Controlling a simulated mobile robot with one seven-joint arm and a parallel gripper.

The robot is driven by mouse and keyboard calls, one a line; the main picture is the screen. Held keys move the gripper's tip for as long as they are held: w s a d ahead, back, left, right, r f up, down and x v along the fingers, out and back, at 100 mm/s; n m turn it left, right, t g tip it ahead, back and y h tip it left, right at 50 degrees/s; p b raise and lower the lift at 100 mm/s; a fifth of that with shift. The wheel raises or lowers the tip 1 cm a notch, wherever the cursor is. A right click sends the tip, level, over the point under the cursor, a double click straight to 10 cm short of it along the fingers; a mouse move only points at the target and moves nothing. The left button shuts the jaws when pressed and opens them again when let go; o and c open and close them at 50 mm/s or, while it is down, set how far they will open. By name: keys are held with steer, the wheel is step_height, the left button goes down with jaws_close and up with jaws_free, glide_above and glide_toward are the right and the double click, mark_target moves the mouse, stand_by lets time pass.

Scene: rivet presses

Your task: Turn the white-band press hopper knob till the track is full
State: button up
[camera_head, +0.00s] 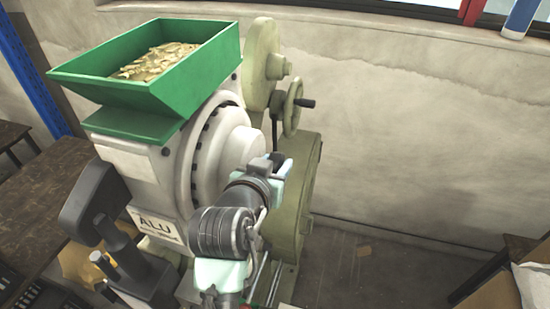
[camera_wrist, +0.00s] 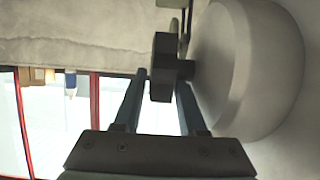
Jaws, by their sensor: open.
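A pale press (camera_head: 150,165) with a label reading ALU fills the left of the head view. Its green hopper (camera_head: 150,100) on top holds loose brass-coloured pieces (camera_head: 158,60). A dark knob (camera_wrist: 160,55) on a short stub shows in the wrist view, beside a rounded pale housing (camera_wrist: 240,70). My gripper (camera_wrist: 161,82) is open, with one finger on each side of the knob. Contact cannot be told. In the head view my arm reaches to the front of the press and hides the knob. The track and a white band cannot be made out.
A green handwheel (camera_head: 293,105) with a dark handle and large green covers (camera_head: 300,200) stand on the press's right side. A dark grey unit (camera_head: 90,195) stands at front left beside a wooden table (camera_head: 35,215). The floor (camera_head: 370,280) to the right is mostly clear.

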jaws_close()
steer(key=shift+f+b, duration=0.25)
steer(key=shift+b, duration=0.65)
